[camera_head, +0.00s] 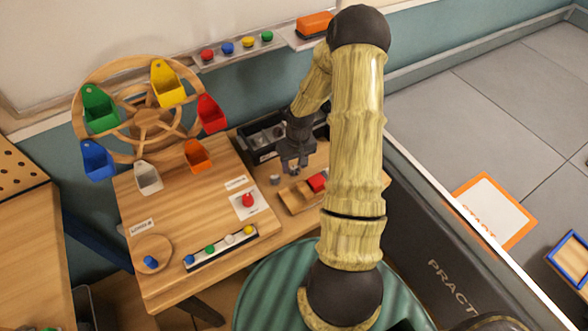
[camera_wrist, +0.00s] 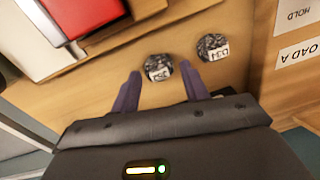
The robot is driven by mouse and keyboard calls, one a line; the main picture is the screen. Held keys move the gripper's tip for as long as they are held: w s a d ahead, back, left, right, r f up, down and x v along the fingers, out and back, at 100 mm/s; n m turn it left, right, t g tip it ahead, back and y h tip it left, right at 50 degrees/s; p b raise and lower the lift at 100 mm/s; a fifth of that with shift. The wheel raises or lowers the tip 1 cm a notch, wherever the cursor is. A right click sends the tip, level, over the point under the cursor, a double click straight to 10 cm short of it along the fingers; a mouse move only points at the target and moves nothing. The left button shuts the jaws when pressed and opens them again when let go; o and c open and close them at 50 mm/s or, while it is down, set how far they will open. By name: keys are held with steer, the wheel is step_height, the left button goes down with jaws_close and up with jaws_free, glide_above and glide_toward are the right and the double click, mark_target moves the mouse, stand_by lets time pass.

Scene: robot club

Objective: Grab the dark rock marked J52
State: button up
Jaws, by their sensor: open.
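Two dark speckled rocks with white labels lie on the wooden surface in the wrist view. The left rock (camera_wrist: 158,66) appears to be marked J52, though its small label is hard to read. It lies ahead of my gripper (camera_wrist: 162,74), between the lines of the two fingers and nearer the left one. The other rock (camera_wrist: 213,45) has a different label, perhaps D34, and lies beyond the right fingertip. My gripper is open and empty. In the head view my gripper (camera_head: 294,166) points down at the table, and a small grey rock (camera_head: 274,180) shows beside it.
A red block (camera_head: 317,181) sits on a wooden holder (camera_head: 296,200) close to my gripper. A black tray (camera_head: 262,155) stands behind it. A wooden wheel with coloured buckets (camera_head: 150,128) is at the left. White label cards (camera_wrist: 296,54) lie at the wrist view's right.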

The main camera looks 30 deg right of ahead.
mark_target(294, 166)
steer(key=shift+f, duration=0.7)
steer(key=shift+c, duration=0.3)
steer(key=c, duration=0.7)
steer(key=shift+r, duration=0.1)
steer(key=shift+c, duration=0.2)
step_height(294, 166, up, 10)
